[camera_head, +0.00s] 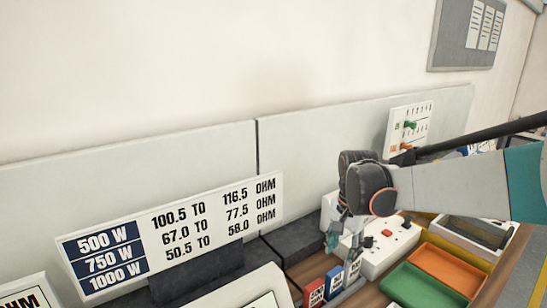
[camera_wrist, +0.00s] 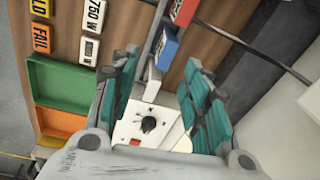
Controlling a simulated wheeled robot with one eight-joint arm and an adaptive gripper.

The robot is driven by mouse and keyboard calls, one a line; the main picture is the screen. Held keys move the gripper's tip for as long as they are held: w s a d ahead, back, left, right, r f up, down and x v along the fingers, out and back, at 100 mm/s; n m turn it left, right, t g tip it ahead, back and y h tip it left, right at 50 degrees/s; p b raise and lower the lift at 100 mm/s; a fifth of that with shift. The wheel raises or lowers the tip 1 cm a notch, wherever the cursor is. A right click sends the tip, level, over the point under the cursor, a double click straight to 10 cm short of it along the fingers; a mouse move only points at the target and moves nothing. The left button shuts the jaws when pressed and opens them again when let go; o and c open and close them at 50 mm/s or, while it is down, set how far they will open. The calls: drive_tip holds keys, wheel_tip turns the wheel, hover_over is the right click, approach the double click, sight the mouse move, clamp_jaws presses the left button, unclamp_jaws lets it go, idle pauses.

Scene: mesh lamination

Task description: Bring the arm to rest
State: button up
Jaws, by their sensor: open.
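My arm reaches in from the right in the head view, over the bench. My gripper (camera_head: 338,234) hangs from its dark wrist joint, close to a white socket unit (camera_head: 388,246) with a red switch. In the wrist view my gripper (camera_wrist: 162,70) has its two teal-padded fingers spread apart, with nothing held between them. Below and between them lies the white socket unit (camera_wrist: 135,128) with a dark round part on it. The arm hides part of the bench behind the gripper.
A resistance sign (camera_head: 175,235) stands at the left. Small red, blue and white blocks (camera_head: 333,281) stand below the gripper. A green tray (camera_head: 422,287) and an orange tray (camera_head: 447,268) lie at the right. A grey panel backs the bench; the space above it is clear.

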drive_tip(key=s+r+n+t, duration=0.2)
drive_tip(key=s+n+t, duration=0.1)
drive_tip(key=s, duration=0.8)
drive_tip(key=s+r+n+t, duration=0.2)
drive_tip(key=s+n, duration=0.4)
drive_tip(key=s, duration=0.5)
drive_tip(key=shift+s+r+n+t, duration=0.2)
drive_tip(key=shift+n+t, duration=0.1)
drive_tip(key=shift+t, duration=0.3)
drive_tip(key=shift+c, duration=0.3)
